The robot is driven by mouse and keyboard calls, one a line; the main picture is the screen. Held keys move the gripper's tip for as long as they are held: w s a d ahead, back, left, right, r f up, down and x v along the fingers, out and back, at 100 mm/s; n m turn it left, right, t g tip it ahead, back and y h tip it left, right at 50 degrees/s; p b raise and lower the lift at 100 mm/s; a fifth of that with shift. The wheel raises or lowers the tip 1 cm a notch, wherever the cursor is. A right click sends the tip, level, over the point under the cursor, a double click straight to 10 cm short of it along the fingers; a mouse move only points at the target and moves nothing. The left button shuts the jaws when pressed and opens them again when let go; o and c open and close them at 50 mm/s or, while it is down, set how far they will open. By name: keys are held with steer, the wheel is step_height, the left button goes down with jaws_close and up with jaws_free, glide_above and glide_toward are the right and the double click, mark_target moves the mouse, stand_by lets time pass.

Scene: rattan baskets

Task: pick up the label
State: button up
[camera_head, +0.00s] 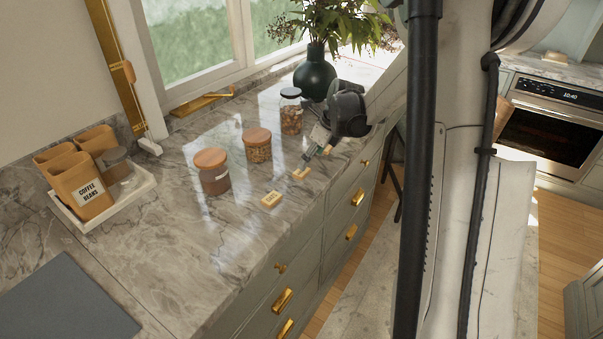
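Two small light tan label blocks lie near the front edge of the marble counter. One label (271,199) has dark markings on its top and lies apart from my gripper. The other label (299,173) lies farther back, right below my fingertips. My gripper (307,164) points down and left at this second label; I cannot tell whether it touches it. The fingers are too small in the picture to tell whether they are open or shut. A third, larger label reading "COFFEE BEANS" (89,193) is on the front of a tan canister.
Three jars stand behind the blocks: a brown-filled one (213,179), a middle one (257,150) and a black-lidded one (291,117). A dark vase (315,77) with leaves stands behind my gripper. A white tray (143,181) holds tan canisters at left.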

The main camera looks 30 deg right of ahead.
mark_target(304, 172)
steer(key=shift+a+p+x, duration=0.15)
steer(key=shift+a+x, duration=0.05)
steer(key=shift+x, duration=1.3)
steer(key=shift+a+p+x, duration=0.15)
steer(key=shift+a+x, duration=0.05)
steer(key=shift+x, duration=1.25)
steer(key=shift+s, duration=0.1)
steer(key=c, duration=0.9)
